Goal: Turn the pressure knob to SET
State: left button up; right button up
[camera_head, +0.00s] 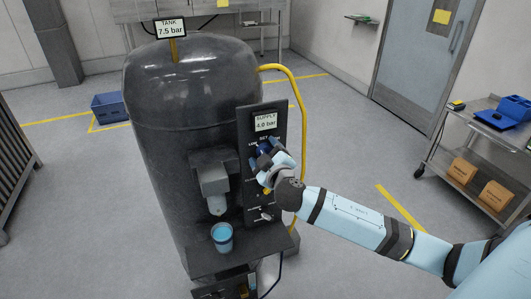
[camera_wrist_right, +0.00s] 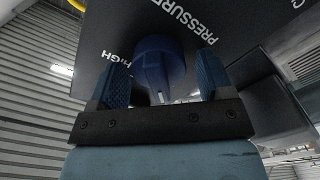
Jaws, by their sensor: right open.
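The pressure knob is dark blue and sits on the black control panel (camera_head: 252,205) of the tank. In the right wrist view, the knob (camera_wrist_right: 160,62) stands between the two blue fingers of my right gripper (camera_wrist_right: 162,82). The fingers are open, one on each side; a gap shows at the right finger, and contact at the left one is unclear. A small white mark shows on the knob's near edge, pointing toward the gripper. "PRESSURE" and "HIGH" are printed on the panel. In the head view, my right gripper (camera_head: 268,155) covers most of the knob; "SET" is above it. My left gripper is not seen.
The supply sign (camera_head: 265,122) reads 4.0 bar and the tank sign (camera_head: 170,28) 7.5 bar. A blue cup (camera_head: 222,238) stands under the nozzle (camera_head: 216,204), left of my gripper. A yellow hose (camera_head: 302,125) runs down right of the panel.

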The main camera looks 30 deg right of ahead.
jog(key=shift+c, duration=0.2)
jog(key=c, duration=0.8)
jog(key=shift+c, duration=0.2)
jog(key=shift+f+m+b, duration=0.2)
jog(key=shift+m+b, duration=0.8)
jog(key=shift+r+m+b, duration=0.1)
jog(key=shift+m+b, duration=0.55)
jog(key=shift+m, duration=0.55)
jog(key=shift+d+r+m, duration=0.1)
jog(key=shift+d+m, duration=0.05)
jog(key=shift+m, duration=2.05)
jog(key=shift+d+r, duration=0.1)
